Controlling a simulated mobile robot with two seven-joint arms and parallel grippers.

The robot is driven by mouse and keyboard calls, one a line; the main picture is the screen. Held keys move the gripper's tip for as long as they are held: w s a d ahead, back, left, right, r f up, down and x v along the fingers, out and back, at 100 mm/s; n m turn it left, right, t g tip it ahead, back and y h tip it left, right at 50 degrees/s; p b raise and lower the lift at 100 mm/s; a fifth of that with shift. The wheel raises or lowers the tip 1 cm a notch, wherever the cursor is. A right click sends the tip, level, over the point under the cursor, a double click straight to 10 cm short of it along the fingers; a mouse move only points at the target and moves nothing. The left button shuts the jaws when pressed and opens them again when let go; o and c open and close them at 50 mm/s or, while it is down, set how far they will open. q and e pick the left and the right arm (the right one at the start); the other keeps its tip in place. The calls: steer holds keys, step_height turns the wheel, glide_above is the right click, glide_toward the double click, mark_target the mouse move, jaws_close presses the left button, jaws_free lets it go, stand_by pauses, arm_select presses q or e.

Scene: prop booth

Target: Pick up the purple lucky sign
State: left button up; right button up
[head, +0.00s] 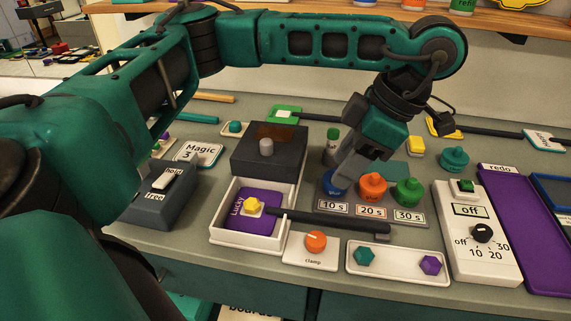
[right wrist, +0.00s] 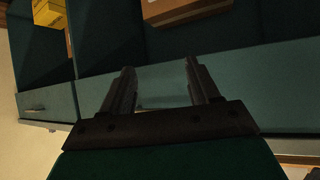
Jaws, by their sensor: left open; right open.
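The purple lucky sign (head: 236,213) lies in the open white drawer (head: 218,240) of a dark box (head: 280,155). A dark handle (head: 335,222) reaches right from the sign, over the drawer's edge, to in front of the timer buttons. My left gripper (head: 345,178) is open and points down near the blue button, behind and above the handle, apart from the sign; its fingers partly overlap in this view. My right gripper (right wrist: 160,88) shows only in the right wrist view, open and empty, facing teal cabinet fronts.
Blue, orange and green buttons stand on a grey timer plate (head: 405,215). A clamp dial (head: 315,243), a white two-knob plate (head: 400,262) and a white dial box (head: 475,235) line the front. A hold/free box (head: 160,190) stands left.

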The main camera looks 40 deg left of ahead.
arm_select(q)
steer(key=b, duration=0.1)
glide_above(311, 215)
steer(key=w+d, duration=0.2)
step_height(311, 215, down, 6)
steer(key=shift+a+r, duration=0.15)
steer(key=shift+r, duration=0.05)
steer(key=x, duration=0.5)
steer(key=shift+s+d+f, duration=0.1)
steer(key=shift+s+d, duration=0.15)
steer(key=shift+s, duration=0.1)
jaws_close()
